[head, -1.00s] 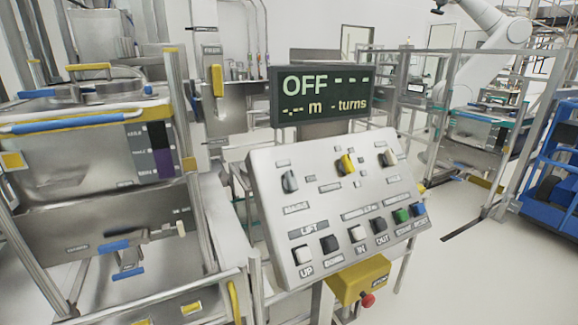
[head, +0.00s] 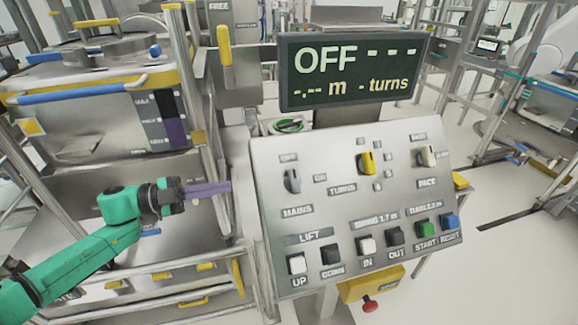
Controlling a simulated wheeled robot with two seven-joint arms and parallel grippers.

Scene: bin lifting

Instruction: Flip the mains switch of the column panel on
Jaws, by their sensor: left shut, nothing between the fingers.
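The column panel (head: 330,222) is a tilted silver board with knobs and buttons, right of the middle in the head view. Its mains switch (head: 293,181) is a grey knob at the upper left of the panel, above the label MAINS. The knob stands about upright, below an OFF mark, with an ON mark to its right. The display (head: 352,70) above reads OFF with dashes. My left gripper (head: 228,187) is shut and empty, its purple fingers pointing right, just left of the panel's edge and apart from the knob. My right gripper is out of view.
A yellow turns knob (head: 367,163) and a pale pace knob (head: 427,156) sit right of the mains switch. A row of buttons runs below, with a red stop button (head: 370,306) underneath. A steel bin (head: 90,110) and rails stand at the left.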

